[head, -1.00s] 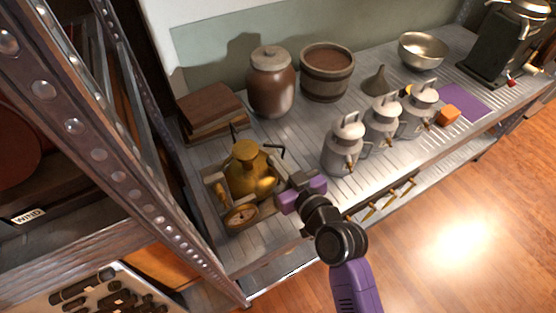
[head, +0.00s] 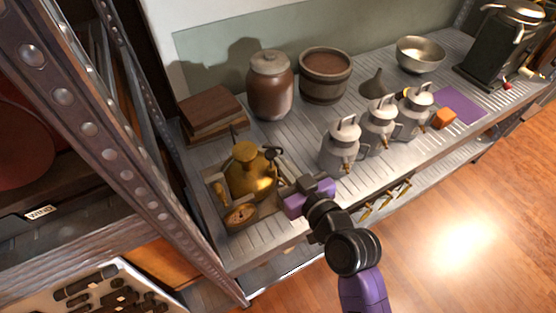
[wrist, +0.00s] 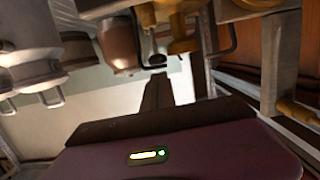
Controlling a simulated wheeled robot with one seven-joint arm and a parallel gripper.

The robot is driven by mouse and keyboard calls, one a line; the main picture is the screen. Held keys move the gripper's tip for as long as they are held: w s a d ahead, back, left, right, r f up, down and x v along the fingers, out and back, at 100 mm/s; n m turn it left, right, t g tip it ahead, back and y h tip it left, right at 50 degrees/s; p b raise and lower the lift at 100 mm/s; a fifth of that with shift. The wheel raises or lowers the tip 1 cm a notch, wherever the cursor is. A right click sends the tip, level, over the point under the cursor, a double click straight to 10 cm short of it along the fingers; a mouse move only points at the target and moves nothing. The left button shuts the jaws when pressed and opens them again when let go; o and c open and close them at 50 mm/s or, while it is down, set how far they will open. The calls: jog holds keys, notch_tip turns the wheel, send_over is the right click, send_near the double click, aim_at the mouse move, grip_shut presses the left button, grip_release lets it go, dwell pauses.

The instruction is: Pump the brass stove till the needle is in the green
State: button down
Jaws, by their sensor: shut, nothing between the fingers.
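The brass stove (head: 250,170) stands in a tray at the left front of the metal counter. A dark bent handle (head: 270,152) rises on the stove's right. In the wrist view the stove's brass body (wrist: 180,30) is at the top, partly cut off, with a dark bent rod around it. My gripper (head: 284,184) is just right of the stove, its purple body at the counter's front edge. Its fingers (wrist: 157,90) are shut and empty, pointing toward the stove.
Several grey metal pots (head: 341,147) stand to the right of my gripper. A riveted shelf post (head: 130,140) rises close on the left.

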jog(key=v, duration=0.6)
jog(key=shift+s+d+r+b, duration=0.15)
jog(key=shift+s+r+b, duration=0.1)
jog(key=shift+b, duration=0.2)
dwell(0.6)
jog(key=r+p, duration=0.1)
jog(key=r, duration=0.1)
jog(key=r+p, duration=0.1)
jog(key=shift+w+d+r, duration=0.1)
jog(key=shift+d+r, duration=0.1)
jog(key=shift+r, duration=0.2)
jog(key=shift+w+a, duration=0.1)
